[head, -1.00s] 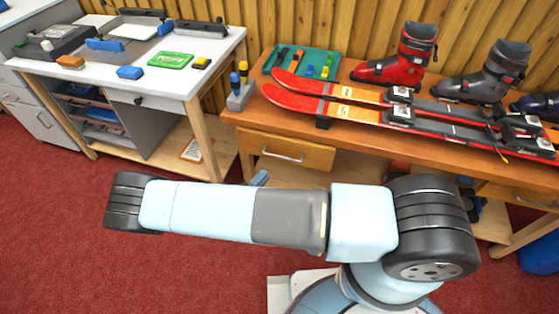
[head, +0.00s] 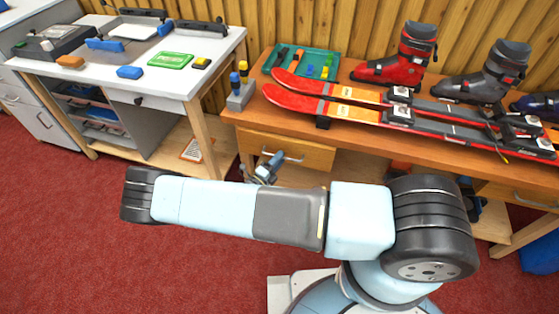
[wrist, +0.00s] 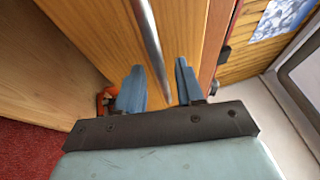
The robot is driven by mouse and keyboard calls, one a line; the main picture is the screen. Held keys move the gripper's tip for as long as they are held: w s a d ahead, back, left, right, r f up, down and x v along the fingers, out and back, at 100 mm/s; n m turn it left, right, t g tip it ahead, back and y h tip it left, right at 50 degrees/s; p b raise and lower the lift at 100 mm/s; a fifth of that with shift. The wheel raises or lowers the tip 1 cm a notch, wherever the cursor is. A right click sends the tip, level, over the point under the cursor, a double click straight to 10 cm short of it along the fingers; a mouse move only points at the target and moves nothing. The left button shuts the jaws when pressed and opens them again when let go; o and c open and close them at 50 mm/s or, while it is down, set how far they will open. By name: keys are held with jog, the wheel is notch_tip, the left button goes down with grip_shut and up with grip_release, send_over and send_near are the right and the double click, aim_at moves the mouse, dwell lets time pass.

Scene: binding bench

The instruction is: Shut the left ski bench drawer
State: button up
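The left ski bench drawer (head: 312,156) has a plain wooden front with a silver bar handle (head: 285,155), under the bench top at its left end. How far it stands out is hard to tell. My gripper (head: 268,166) is just in front of the drawer, near the left part of the handle and partly hidden by my arm. In the wrist view, the two blue fingers (wrist: 160,66) are apart, facing the wooden drawer front (wrist: 105,25). The handle (wrist: 148,38) runs lengthwise across the gap between them. Whether they touch it cannot be told.
The ski bench (head: 246,118) carries red skis (head: 325,107), boots (head: 402,62) and a green tool tray (head: 300,62). A white-topped table (head: 205,75) stands to the left. The red carpet (head: 60,225) is clear at left.

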jog(key=shift+c, duration=0.4)
grip_shut()
jog(key=shift+a, duration=0.1)
